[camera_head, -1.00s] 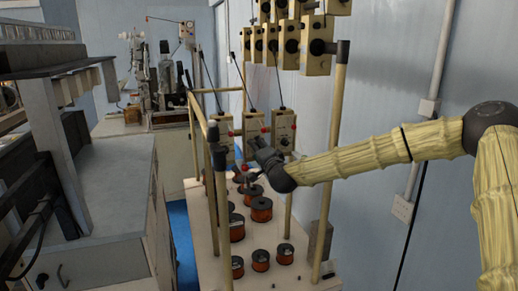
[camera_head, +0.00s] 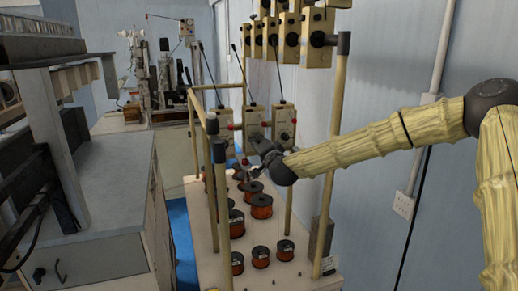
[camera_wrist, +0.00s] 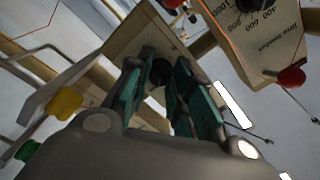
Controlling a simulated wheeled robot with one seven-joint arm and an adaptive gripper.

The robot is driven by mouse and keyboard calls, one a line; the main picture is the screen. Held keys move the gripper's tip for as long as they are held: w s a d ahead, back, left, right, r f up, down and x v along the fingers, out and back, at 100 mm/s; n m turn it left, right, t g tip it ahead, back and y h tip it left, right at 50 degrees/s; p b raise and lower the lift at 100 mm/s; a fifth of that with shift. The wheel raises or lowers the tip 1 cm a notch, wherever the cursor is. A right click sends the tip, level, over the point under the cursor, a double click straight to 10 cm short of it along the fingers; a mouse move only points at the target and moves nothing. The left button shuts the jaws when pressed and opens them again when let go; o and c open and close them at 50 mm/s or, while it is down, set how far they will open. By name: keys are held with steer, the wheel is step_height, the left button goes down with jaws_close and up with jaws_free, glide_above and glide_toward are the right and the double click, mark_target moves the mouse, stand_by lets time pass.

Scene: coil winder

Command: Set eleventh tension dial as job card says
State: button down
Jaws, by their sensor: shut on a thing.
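In the wrist view, the two teal fingers of my gripper (camera_wrist: 163,88) are closed around a dark round knob on a cream tension box (camera_wrist: 140,35). The fingers hide most of this knob, and its scale and pointer cannot be read. A second box (camera_wrist: 265,35) at the upper right shows a printed number scale, a black dial and a red knob (camera_wrist: 291,78). In the head view, my gripper (camera_head: 250,167) is at the lower row of tension boxes (camera_head: 284,122), above the spools. I cannot tell there which box it holds. No readable job card shows.
An upper row of tension boxes (camera_head: 318,38) hangs on cream posts (camera_head: 327,195). Copper wire spools (camera_head: 261,206) stand on the pale bench (camera_head: 208,245) below. A grey cabinet (camera_head: 100,190) stands at the left, close to the rack. The wall (camera_head: 400,50) is behind my arm.

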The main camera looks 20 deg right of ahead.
steer(key=shift+f+n+b, duration=0.15)
steer(key=shift+n+b, duration=0.4)
steer(key=shift+n, duration=0.35)
steer(key=c, duration=1.2)
jaws_free()
steer(key=shift+s, duration=0.15)
steer(key=s, duration=1.1)
steer(key=shift+s+d, duration=0.25)
steer(key=shift+s, duration=0.15)
